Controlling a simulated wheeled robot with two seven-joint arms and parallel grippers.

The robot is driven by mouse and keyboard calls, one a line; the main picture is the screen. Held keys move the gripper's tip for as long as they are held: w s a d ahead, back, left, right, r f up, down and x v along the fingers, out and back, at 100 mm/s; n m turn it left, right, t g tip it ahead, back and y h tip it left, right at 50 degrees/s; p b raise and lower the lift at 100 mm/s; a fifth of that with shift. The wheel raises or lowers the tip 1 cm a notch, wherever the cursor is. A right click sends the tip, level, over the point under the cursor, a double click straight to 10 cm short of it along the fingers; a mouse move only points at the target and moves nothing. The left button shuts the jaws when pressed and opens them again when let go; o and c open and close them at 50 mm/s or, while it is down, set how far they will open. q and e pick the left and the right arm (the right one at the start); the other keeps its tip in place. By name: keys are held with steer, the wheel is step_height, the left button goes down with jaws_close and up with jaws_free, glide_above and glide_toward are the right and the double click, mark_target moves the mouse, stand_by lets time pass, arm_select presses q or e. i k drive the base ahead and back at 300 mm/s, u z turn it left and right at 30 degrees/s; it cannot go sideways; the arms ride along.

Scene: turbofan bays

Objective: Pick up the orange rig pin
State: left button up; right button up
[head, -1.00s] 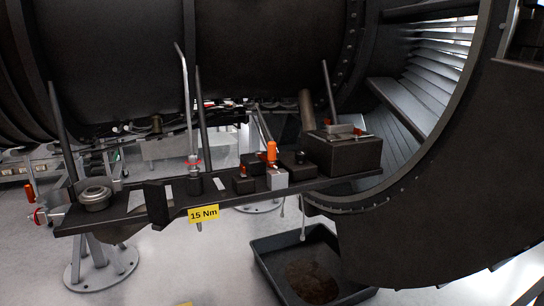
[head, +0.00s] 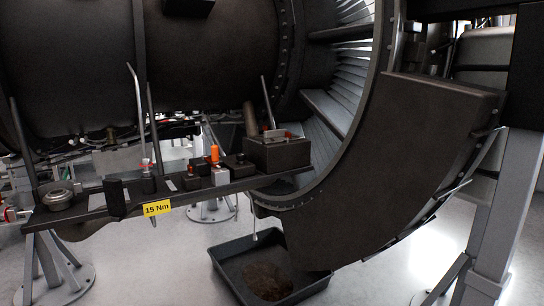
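The orange rig pin (head: 214,153) stands upright in a small light grey block (head: 220,176) on the dark tray shelf (head: 190,196) beneath the engine. It is right of the tall rods and left of a dark box. Its lower part is hidden in or behind the block. Neither of my grippers shows in the head view.
A yellow "15 Nm" label (head: 157,208) is on the shelf's front edge. A dark box (head: 277,153) stands at the shelf's right end. A black drip tray (head: 231,284) lies on the floor below. An open curved cowl (head: 400,170) and a grey post (head: 500,215) stand at right.

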mark_target(215, 148)
steer(key=z, duration=1.2)
steer(key=i, duration=1.35)
steer(key=u, duration=2.25)
